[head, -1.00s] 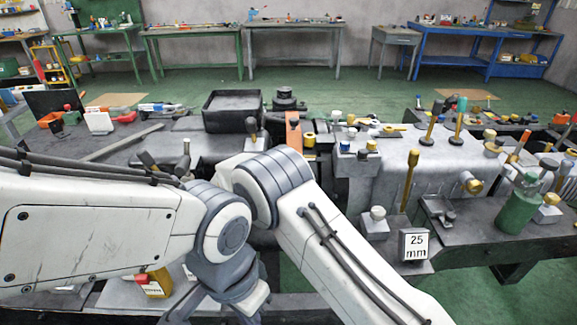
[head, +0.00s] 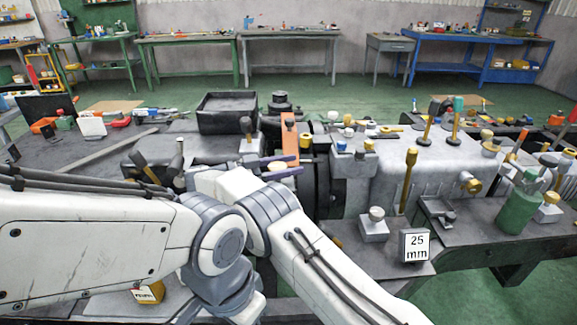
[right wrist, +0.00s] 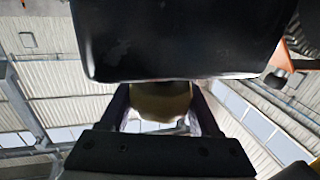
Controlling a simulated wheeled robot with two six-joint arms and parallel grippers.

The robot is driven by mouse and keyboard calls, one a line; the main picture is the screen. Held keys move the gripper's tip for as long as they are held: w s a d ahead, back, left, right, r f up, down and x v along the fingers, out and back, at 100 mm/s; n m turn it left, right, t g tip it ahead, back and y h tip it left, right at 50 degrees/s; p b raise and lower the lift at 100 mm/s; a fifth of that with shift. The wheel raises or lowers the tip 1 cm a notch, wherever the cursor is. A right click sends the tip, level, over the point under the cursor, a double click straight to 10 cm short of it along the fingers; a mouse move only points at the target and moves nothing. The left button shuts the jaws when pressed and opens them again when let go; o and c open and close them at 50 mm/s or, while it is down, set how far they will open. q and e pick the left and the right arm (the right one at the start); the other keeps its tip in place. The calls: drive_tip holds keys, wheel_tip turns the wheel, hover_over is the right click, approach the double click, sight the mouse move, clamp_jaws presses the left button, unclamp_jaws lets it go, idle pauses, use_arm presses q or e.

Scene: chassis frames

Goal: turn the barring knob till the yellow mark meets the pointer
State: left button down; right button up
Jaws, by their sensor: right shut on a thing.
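My right gripper (head: 283,166) shows by its dark purple fingers beside the chassis block, just below an upright orange strip (head: 290,138). It is shut on a small cream, rounded knob (head: 277,163), which I take for the barring knob. In the right wrist view a tan, rounded piece (right wrist: 160,100) sits between the two fingers, under a large dark block (right wrist: 180,40). I cannot make out the yellow mark, and I cannot tell whether the orange strip is the pointer. My left gripper is not in view; my arm links cover the lower left.
A black open tray (head: 228,103) stands behind the gripper. A dark round flange (head: 322,180) is close on its right. Brass-coloured upright rods (head: 408,180), a "25 mm" block (head: 415,246) and a green bottle (head: 519,208) stand further right.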

drive_tip(key=o, duration=1.4)
drive_tip(key=shift+c, duration=0.2)
drive_tip(key=shift+r, duration=0.15)
drive_tip(key=shift+r, duration=0.3)
drive_tip(key=r, duration=0.3)
drive_tip(key=shift+s+d+r, duration=0.15)
drive_tip(key=shift+d+r, duration=0.2)
drive_tip(key=shift+r, duration=0.05)
drive_tip(key=s+d+r+b, duration=0.1)
drive_tip(key=s+d+r, duration=0.5)
drive_tip(key=d, duration=0.3)
drive_tip(key=shift+r, duration=0.2)
drive_tip(key=shift+d, duration=0.15)
